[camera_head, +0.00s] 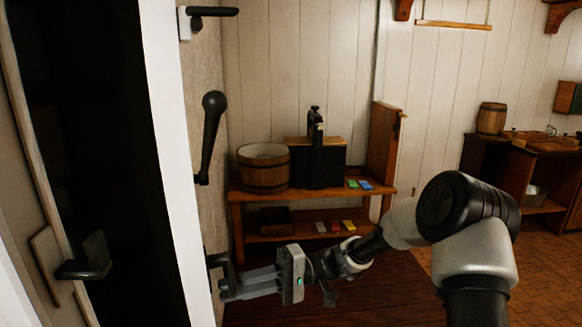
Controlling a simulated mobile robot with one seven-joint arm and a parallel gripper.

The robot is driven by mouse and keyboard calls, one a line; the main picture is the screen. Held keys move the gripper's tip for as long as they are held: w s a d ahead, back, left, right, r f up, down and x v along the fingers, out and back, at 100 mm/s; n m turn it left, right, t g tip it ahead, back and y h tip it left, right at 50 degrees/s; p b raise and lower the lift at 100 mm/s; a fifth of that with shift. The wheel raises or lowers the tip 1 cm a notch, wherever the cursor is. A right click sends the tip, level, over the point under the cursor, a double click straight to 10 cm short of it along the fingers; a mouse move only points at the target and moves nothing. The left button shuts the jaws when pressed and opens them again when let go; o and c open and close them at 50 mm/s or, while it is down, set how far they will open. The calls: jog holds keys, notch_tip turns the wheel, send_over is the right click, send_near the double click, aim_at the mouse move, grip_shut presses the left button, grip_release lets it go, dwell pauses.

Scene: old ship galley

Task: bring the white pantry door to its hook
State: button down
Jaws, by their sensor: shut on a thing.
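The white pantry door (168,150) stands open and is seen nearly edge-on as a tall white strip at the left. A black handle (217,261) sticks out from its right side, low down. My gripper (224,287) is at this handle and shut on it; the fingers hide part of the grip. A black bar on a white plate (208,12) shows at the top, right of the door edge. A black ball-ended lever (211,130) stands below it. I cannot tell which fitting is the hook.
The dark pantry opening (95,150) lies left of the door, with a black catch (85,258) on its frame. A wooden shelf bench (300,238) with a wooden bucket (263,172) stands behind my gripper. A counter (500,165) stands at the far right.

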jog(key=shift+d+f, duration=0.1)
jog(key=shift+f, duration=0.35)
jog(key=shift+n+g, duration=0.4)
jog(key=shift+g, duration=0.2)
jog(key=shift+b+v, duration=0.4)
jog(key=shift+v, duration=2.2)
jog(key=shift+w, duration=0.1)
jog(key=shift+w+d+r+h, duration=0.1)
jog(key=shift+w+d+h, duration=0.2)
jog(key=shift+d, duration=0.35)
jog(key=c, duration=1.5)
grip_release()
jog(key=shift+a+r, duration=0.1)
jog(key=shift+r, duration=0.05)
